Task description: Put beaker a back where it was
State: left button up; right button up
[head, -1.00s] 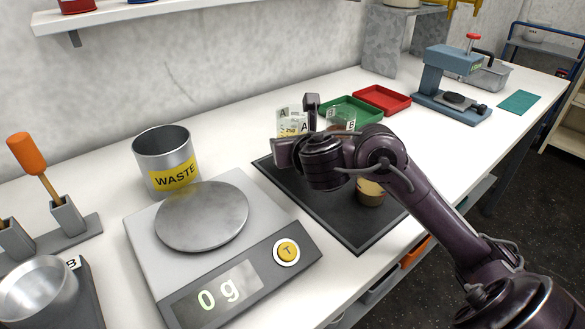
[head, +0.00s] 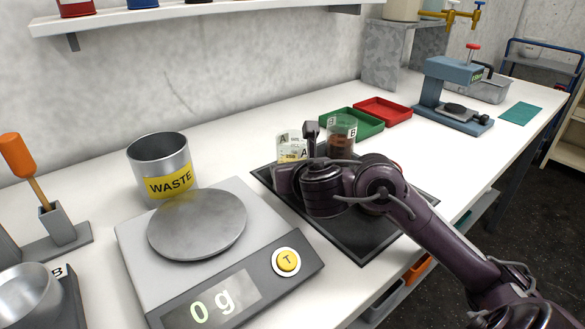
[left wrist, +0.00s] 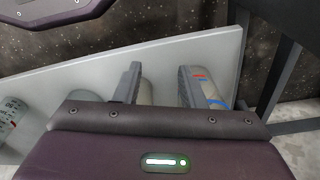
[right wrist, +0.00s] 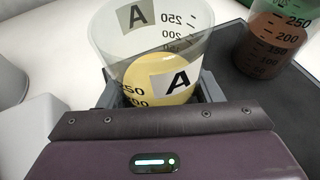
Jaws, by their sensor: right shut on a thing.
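Beaker A (head: 290,148) is clear, marked A, with yellow contents. It is at the back-left part of the black mat (head: 350,240) in the head view. My right gripper (right wrist: 155,92) is shut on it, and the beaker looks upright in the right wrist view. Its base is hidden, so I cannot tell whether it touches the mat. Beaker B (head: 341,140), with dark brown contents, stands just right of it. My left gripper (left wrist: 158,80) is open and empty, away from the bench top.
A scale (head: 140,240) reading 0 g and a WASTE can (head: 160,160) stand left of the mat. Green (head: 365,122) and red (head: 390,112) trays lie behind it. My right arm covers part of the mat.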

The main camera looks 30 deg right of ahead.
pick_arm(q)
jog(key=shift+r, duration=0.2)
pick_arm(e)
jog(key=shift+f, duration=0.1)
jog(key=o, duration=1.1)
pick_arm(q)
jog(key=shift+w+d+r, duration=0.1)
jog(key=shift+r, duration=0.05)
pick_arm(e)
jog(key=shift+o, duration=0.2)
